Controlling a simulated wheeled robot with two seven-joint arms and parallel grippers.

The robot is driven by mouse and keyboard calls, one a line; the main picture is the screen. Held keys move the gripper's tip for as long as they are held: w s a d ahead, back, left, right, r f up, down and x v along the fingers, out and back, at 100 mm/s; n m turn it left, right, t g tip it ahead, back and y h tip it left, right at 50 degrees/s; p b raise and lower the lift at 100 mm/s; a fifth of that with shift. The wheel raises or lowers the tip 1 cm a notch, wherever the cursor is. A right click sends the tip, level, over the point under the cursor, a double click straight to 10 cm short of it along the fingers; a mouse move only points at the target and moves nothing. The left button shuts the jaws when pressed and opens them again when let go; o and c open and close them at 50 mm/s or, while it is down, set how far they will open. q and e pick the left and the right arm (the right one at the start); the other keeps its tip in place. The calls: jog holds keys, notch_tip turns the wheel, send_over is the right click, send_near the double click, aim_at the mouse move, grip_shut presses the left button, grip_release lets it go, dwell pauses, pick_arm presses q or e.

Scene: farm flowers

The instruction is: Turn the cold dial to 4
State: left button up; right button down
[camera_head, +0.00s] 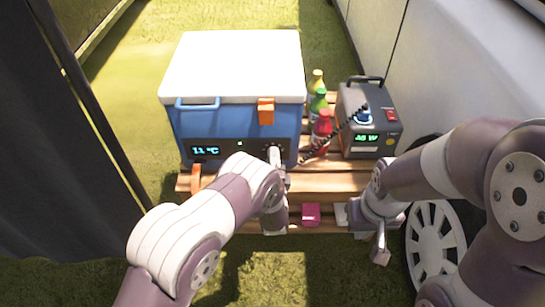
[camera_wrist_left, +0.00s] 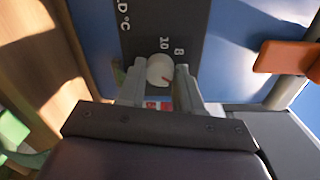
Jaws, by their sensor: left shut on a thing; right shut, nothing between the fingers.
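The blue cooler box (camera_head: 235,122) with a white lid stands on a wooden pallet. Its dark front panel carries a display (camera_head: 205,150) that seems to read 11 °C. My left gripper (camera_wrist_left: 161,84) is shut on the dial, one finger on each side; in the head view my left gripper (camera_head: 273,157) reaches the panel's right end. My right gripper (camera_head: 380,250) is shut and empty, low at the right.
An orange latch (camera_head: 265,110) hangs above the dial. Several bottles (camera_head: 318,100) and a grey power unit (camera_head: 365,115) with a coiled black cable stand right of the cooler. A pink block (camera_head: 311,214) sits at the pallet's front. A wheel (camera_head: 436,240) is behind my right arm.

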pick_arm(q)
jog(key=shift+m, duration=0.5)
dwell(0.3)
jog(key=o, duration=1)
jog(key=shift+o, duration=0.2)
jog(key=s+p, duration=0.4)
jog(key=s, duration=0.8)
jog(key=shift+s+d+r, duration=0.2)
jog(key=shift+s+r, duration=0.05)
jog(key=shift+s, duration=0.15)
